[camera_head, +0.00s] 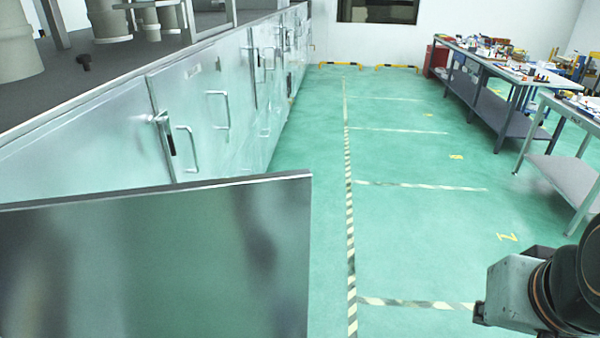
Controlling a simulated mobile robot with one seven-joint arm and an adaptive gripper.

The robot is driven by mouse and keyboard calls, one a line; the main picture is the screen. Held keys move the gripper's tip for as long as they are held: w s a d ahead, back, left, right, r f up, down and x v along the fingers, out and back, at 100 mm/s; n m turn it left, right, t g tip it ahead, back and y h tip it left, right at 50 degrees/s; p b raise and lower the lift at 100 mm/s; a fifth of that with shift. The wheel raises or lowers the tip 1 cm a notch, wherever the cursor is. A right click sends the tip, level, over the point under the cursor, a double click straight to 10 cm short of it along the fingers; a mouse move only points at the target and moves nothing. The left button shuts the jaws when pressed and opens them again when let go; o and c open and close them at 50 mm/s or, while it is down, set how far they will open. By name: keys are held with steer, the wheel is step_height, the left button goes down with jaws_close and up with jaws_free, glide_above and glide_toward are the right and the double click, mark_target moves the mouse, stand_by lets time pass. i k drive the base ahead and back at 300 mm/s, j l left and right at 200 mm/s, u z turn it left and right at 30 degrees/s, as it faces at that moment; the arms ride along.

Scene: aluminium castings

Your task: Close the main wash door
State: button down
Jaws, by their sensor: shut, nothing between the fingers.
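A large flat metal door panel (160,260) with a pale top edge fills the lower left and stands out from the long metal cabinet front, apparently the main wash door, swung open. Its hinge side and lower part are out of frame. My gripper (481,313) is at the lower right, a grey blocky end on my dark arm with an orange ring. It is shut and empty, well to the right of the door with open floor between. It touches nothing that I can see.
The cabinet front (205,95) runs back along the left with shut doors and handles (189,148). Workbenches (500,75) with tools line the right. The green floor (410,240) between, marked with striped tape, is clear. Yellow-black barriers (397,67) stand at the back wall.

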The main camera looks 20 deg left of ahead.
mark_target(228, 257)
steer(key=i+u, duration=0.3)
steer(key=i, duration=0.2)
steer(key=i+l+u, duration=0.15)
steer(key=i+u, duration=0.2)
steer(key=i, duration=0.15)
steer(key=i+j+u, duration=0.1)
steer(key=i+u, duration=0.85)
steer(key=u, duration=0.25)
steer(key=i+l+u, duration=0.1)
steer(key=u, duration=0.3)
steer(key=i+l+u, duration=0.1)
steer(key=u, duration=2.6)
steer(key=k+j+z, duration=0.2)
steer(key=j+z, duration=0.25)
steer(key=k+j+z, duration=0.2)
steer(key=z, duration=0.2)
steer(key=k, duration=0.05)
